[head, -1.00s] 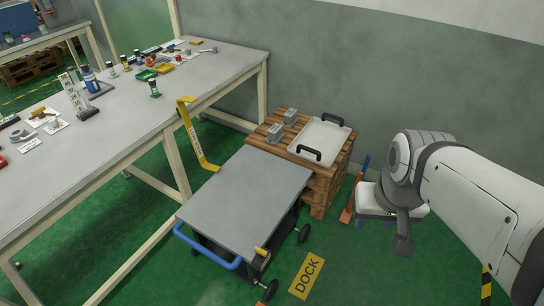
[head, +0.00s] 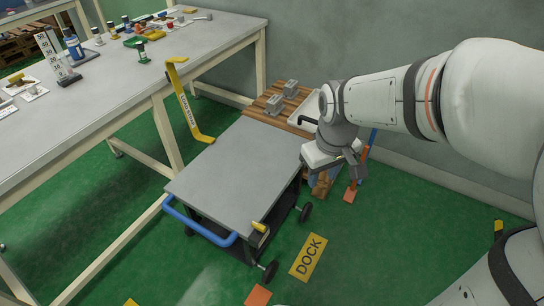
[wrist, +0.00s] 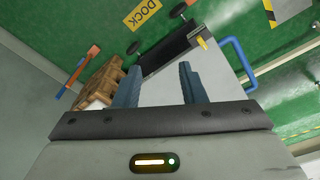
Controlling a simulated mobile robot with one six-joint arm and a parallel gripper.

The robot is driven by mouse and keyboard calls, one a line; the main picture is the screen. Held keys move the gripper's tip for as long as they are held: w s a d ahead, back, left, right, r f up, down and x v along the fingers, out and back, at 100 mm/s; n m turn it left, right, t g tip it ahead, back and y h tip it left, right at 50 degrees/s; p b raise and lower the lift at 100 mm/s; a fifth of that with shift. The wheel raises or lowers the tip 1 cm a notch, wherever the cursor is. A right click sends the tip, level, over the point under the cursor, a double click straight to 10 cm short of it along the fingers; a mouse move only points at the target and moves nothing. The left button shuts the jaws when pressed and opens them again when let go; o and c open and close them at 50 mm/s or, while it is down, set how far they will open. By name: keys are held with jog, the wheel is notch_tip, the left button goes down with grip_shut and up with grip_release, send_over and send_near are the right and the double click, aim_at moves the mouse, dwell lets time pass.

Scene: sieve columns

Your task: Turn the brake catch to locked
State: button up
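The brake catch appears to be the small yellow lever (head: 260,227) at the near right corner of the cart (head: 235,170). The cart has a grey top, a blue push handle and dark wheels. In the wrist view the yellow lever (wrist: 202,42) shows at the cart's edge, beyond my fingers. Which position it is in, I cannot tell. My gripper (head: 350,170) hangs to the right of the cart and above the lever, apart from it. In the wrist view its two fingers (wrist: 160,75) are spread, with nothing between them.
A yellow DOCK plate (head: 308,257) lies on the green floor by the cart. A wooden pallet stack (head: 262,107) with grey blocks and a white tray stands behind. A workbench (head: 150,78) with small items is at left, with a yellow bracket (head: 186,105) at its edge.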

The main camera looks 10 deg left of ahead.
aim_at(258, 225)
jog(key=w+a+f+n+b, duration=0.1)
jog(key=a+f+n+b, duration=0.1)
jog(key=a+f, duration=0.3)
jog(key=w+a+f+n+g+b, duration=0.1)
jog(key=a+f+b, duration=0.4)
jog(key=f, duration=0.5)
jog(key=w+a+f+n+b, duration=0.1)
jog(key=a+f+n+b, duration=0.3)
jog(key=a+f, duration=0.2)
jog(key=shift+w+a+f, duration=0.1)
jog(key=shift+w+f, duration=0.1)
jog(key=shift+f, duration=0.45)
jog(key=shift+w+a+f, duration=0.1)
jog(key=shift+w+f, duration=0.05)
jog(key=shift+f, duration=0.45)
notch_tip(258, 225, down, 8)
jog(key=b, duration=0.3)
jog(key=shift+r, duration=0.2)
grip_shut()
